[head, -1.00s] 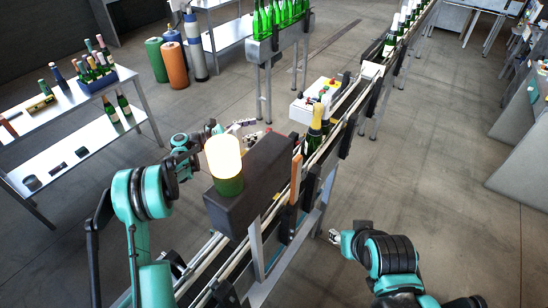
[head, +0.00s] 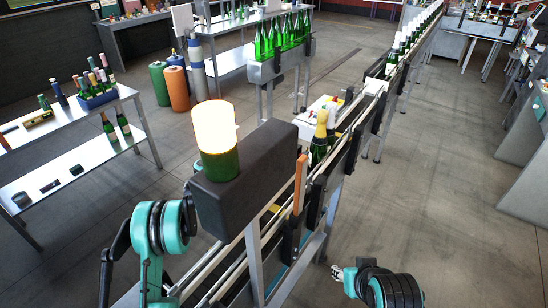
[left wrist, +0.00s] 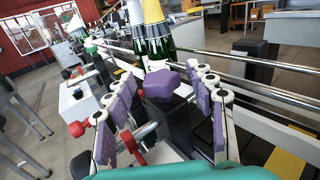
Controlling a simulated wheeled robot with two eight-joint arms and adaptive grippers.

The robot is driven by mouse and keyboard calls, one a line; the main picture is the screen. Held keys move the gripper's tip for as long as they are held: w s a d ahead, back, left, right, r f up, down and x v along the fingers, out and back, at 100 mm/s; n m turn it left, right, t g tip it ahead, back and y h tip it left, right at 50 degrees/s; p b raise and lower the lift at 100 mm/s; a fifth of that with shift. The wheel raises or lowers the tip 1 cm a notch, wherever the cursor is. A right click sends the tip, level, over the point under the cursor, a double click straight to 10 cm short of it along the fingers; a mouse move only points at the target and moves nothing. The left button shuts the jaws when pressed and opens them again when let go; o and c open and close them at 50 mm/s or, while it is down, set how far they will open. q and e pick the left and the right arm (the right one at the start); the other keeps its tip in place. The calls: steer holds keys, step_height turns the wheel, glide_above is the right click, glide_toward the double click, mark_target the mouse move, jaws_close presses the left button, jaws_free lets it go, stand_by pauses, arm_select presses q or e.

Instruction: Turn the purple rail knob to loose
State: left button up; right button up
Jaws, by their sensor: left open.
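The purple rail knob (left wrist: 160,86) is a lobed knob in the left wrist view, on the near side of the conveyor rail below the bottles. My left gripper (left wrist: 160,76) is open, with its purple-padded fingers on either side of the knob. I cannot tell whether the pads touch it. In the head view the knob and my left gripper are hidden, with the dark housing in front. My right gripper (head: 337,271) is small, right of the conveyor and away from it; its finger state is unclear.
Bottles with gold tops (head: 320,130) stand on the conveyor beside the dark housing (head: 255,180), which carries a glowing lamp (head: 214,127). A red-handled clamp (left wrist: 132,147) is close to my left fingers. Metal rails (left wrist: 240,88) run to the right. Floor right of the conveyor is clear.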

arm_select(q)
steer(key=shift+w+d, duration=0.1)
steer(key=shift+d, duration=0.25)
steer(key=c, duration=1.2)
steer(key=shift+n+t+y+b, duration=0.45)
steer(key=shift+n+t+y, duration=0.25)
steer(key=shift+n+t, duration=0.5)
steer(key=shift+n+t+y, duration=0.4)
steer(key=shift+t+y, duration=0.1)
steer(key=shift+t, duration=0.5)
